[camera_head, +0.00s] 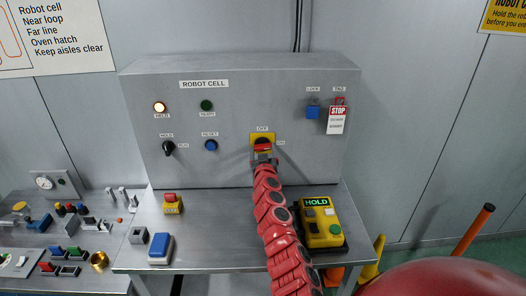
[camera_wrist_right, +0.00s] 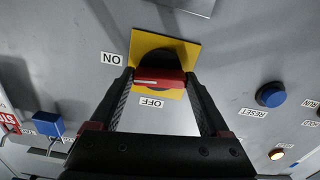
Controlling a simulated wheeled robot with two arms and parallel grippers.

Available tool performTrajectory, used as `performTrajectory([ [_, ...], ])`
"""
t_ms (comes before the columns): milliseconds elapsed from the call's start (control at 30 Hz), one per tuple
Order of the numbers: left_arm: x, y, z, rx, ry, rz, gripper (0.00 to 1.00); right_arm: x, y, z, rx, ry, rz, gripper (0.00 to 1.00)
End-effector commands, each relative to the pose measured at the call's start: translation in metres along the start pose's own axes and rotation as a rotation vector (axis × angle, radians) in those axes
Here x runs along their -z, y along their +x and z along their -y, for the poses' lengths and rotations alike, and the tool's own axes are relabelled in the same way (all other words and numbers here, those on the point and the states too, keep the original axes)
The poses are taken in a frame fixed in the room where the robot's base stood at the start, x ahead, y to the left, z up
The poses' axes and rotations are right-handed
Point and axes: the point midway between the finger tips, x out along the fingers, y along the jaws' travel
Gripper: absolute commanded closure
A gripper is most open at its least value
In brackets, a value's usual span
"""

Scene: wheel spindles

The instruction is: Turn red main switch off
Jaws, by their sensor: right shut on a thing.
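The red main switch (camera_head: 263,147) is a red bar handle on a yellow plate on the grey control panel, with OFF above it and ON to its right. In the right wrist view, turned upside down, the handle (camera_wrist_right: 160,78) lies level, its white mark on the side of the ON label. My right gripper (camera_head: 264,159) is at the switch; in the wrist view its two fingers (camera_wrist_right: 160,84) are shut on the handle's two ends. The dark hub behind the handle is partly hidden. My left gripper is not in view.
The panel (camera_head: 225,85) also carries a lit HOLD lamp (camera_head: 160,107), a black knob (camera_head: 168,148), a blue reset button (camera_head: 211,145), a blue lock (camera_head: 313,112) and a STOP tag (camera_head: 337,118). A yellow HOLD pendant (camera_head: 322,232) stands right of my right arm on the bench.

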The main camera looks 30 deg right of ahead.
Motion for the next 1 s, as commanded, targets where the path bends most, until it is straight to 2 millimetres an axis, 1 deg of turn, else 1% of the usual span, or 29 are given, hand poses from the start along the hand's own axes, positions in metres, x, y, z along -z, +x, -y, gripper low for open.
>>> performTrajectory([
  [433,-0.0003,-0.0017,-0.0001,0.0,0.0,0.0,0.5,0.0001,0.0,0.0003,0.0,-0.399,0.0,0.76],
  [1000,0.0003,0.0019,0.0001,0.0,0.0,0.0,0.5,0.0005,0.0,0.0004,0.001,-0.942,-0.001,0.76],
])
